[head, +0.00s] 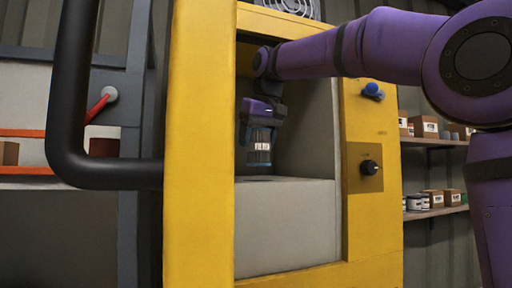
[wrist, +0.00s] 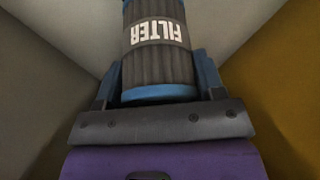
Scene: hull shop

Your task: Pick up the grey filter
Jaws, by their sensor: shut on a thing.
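The grey filter (wrist: 158,68) is a ribbed grey cylinder with blue ends and a dark band reading FILTER, upside down in the wrist view. My gripper (wrist: 160,88) is shut on it, with a finger on each side near its blue end. In the head view the filter (head: 259,150) hangs below my gripper (head: 261,125) inside the recess of a yellow cabinet (head: 200,140). It is above the grey block (head: 285,225) there, near a dark opening in its top. I cannot tell whether the filter's lower end is clear of that opening.
The yellow frame encloses the recess on both sides, with a blue knob (head: 372,90) and a black knob (head: 369,167) on its right post. A thick black pipe (head: 68,110) stands at the left. Shelves with boxes (head: 426,127) are at the right.

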